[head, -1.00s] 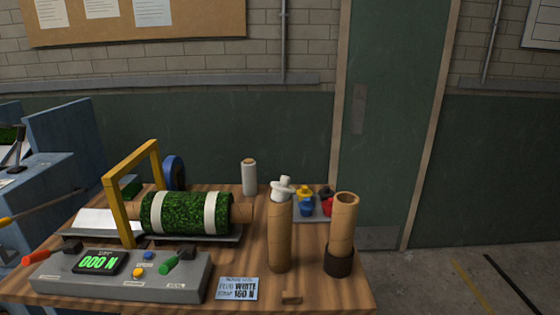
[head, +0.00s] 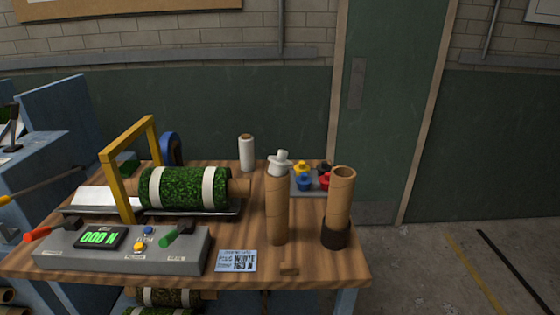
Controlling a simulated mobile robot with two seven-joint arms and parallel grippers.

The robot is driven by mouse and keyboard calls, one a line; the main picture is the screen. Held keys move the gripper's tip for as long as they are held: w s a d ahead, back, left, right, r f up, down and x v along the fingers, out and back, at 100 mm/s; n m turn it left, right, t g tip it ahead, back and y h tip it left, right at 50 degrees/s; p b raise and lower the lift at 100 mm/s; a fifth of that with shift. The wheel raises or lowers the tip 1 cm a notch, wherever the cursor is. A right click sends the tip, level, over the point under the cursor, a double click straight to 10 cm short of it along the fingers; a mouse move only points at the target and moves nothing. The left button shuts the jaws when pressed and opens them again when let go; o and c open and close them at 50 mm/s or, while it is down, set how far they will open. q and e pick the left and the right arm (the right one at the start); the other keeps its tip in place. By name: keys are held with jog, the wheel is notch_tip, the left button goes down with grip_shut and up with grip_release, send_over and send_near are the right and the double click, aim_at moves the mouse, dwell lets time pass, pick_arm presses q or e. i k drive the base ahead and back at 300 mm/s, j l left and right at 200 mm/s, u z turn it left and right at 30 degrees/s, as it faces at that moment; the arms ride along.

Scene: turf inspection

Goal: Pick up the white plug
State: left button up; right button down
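The white plug (head: 280,159) shows at the top of the left upright cardboard tube (head: 277,211), with its knob up. It appears to sit at the tube's mouth, which it covers from view. A second upright cardboard tube (head: 340,198) stands to the right in a dark holder, with its open mouth empty at the rim. A card (head: 236,261) on the bench reads "WHITE" and "160 N". Neither of my grippers is in view.
A tray (head: 300,191) behind the tubes holds yellow, blue, red and black plugs. A turf roll (head: 184,188) lies under a yellow frame (head: 117,187). A grey control box (head: 122,249) reads "000 N". A white roll (head: 247,153) stands at the back. Floor is clear at right.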

aim_at(279, 164)
jog(key=i+l, duration=0.15)
jog(key=l, duration=0.2)
jog(key=i+l+z, duration=0.1)
jog(key=l, duration=0.25)
jog(key=i+l, duration=0.15)
jog(key=l, duration=0.15)
jog(key=i+l+z, duration=0.1)
jog(key=l, duration=0.25)
